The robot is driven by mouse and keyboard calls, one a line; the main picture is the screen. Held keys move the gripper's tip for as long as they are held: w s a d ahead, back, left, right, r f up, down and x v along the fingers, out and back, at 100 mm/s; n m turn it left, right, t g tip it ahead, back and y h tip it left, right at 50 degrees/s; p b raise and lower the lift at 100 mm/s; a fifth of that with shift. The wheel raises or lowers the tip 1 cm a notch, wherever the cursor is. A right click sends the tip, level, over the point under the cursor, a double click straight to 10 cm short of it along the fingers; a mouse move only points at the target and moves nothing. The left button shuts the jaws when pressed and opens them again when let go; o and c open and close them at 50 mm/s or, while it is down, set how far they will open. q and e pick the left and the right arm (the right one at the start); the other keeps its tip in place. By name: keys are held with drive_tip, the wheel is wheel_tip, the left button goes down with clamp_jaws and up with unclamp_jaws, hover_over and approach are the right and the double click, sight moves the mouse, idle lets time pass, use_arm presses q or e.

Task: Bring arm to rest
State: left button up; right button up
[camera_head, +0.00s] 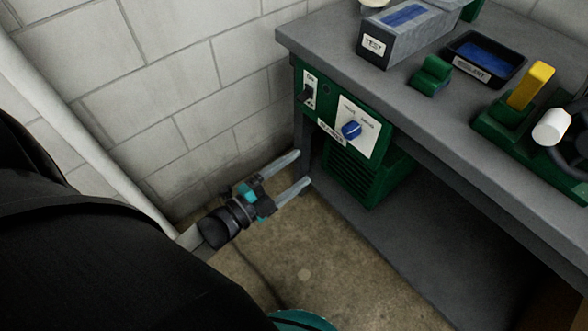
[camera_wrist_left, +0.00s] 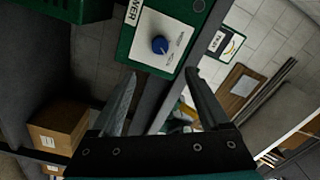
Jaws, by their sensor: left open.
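My left gripper (camera_head: 291,172) is open and empty in the head view. It is low, above the concrete floor, to the left of the workbench (camera_head: 440,105) and near its leg. Its two grey fingers point toward the green power unit (camera_head: 345,150) under the bench top. In the left wrist view the open fingers (camera_wrist_left: 160,105) frame the unit's white panel with a blue knob (camera_wrist_left: 160,45), and nothing is between them. The right gripper does not show in either view.
On the bench stand a grey box marked TEST (camera_head: 400,35), a black tray (camera_head: 484,60) and a green fixture with a yellow handle (camera_head: 531,85). A block wall (camera_head: 180,80) is at the left. Cardboard boxes (camera_wrist_left: 58,128) show in the wrist view.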

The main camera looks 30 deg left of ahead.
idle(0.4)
use_arm(q)
drive_tip(key=s+a+f+n+g+y+p, duration=0.2)
drive_tip(key=s+f+n+g+y+p, duration=0.45)
drive_tip(key=f, duration=0.75)
drive_tip(key=s+d+f+n+g+p, duration=0.1)
drive_tip(key=s+n+g+p, duration=0.3)
drive_tip(key=s, duration=0.8)
drive_tip(key=s+d+f+n+g+p, duration=0.2)
drive_tip(key=s+f+n+g+p, duration=0.1)
drive_tip(key=s, duration=1)
drive_tip(key=f+g+p, duration=0.1)
drive_tip(key=g+p, duration=0.1)
drive_tip(key=shift+s+n+g+p, duration=0.15)
drive_tip(key=shift+n+g+p, duration=0.2)
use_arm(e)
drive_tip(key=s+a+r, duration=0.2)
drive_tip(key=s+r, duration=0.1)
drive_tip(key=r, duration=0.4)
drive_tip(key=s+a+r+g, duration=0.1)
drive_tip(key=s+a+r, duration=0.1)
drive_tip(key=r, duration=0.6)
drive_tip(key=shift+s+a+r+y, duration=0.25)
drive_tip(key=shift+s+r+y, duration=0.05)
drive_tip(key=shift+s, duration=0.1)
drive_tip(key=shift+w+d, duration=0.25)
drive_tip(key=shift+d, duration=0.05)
